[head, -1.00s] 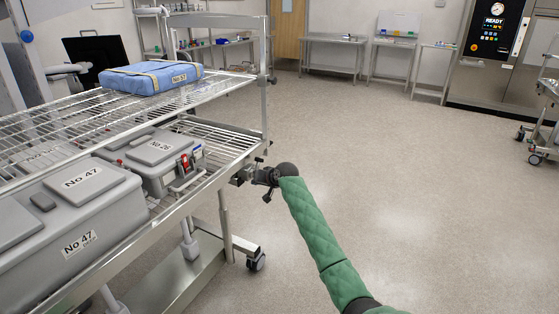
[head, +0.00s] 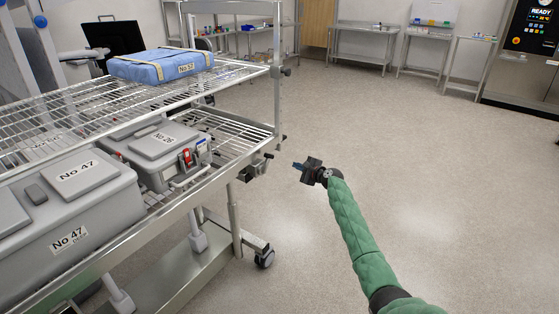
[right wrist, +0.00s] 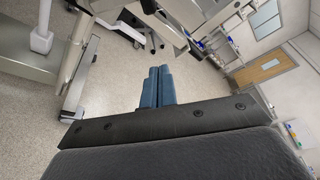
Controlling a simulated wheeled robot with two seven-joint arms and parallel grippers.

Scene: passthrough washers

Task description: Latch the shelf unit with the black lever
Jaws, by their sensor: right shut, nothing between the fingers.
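The shelf unit (head: 225,183) is a metal wire-shelf cart on the left of the head view. A small latch with a black lever (head: 263,162) sits at the near right corner of its lower shelf. The lever looks angled outward; whether it is latched is too small to tell. My right gripper (head: 298,166), on the green-sleeved arm, is right of the lever and apart from it, fingers pointing toward it. Its blue fingers are together and empty, as the right wrist view (right wrist: 157,74) also shows. My left gripper is out of view.
Grey containers No 47 (head: 95,215) and No 26 (head: 150,145) stand on the lower shelf. A blue wrapped pack No 57 (head: 160,66) lies on the upper shelf. The floor (head: 430,180) right of the cart is clear.

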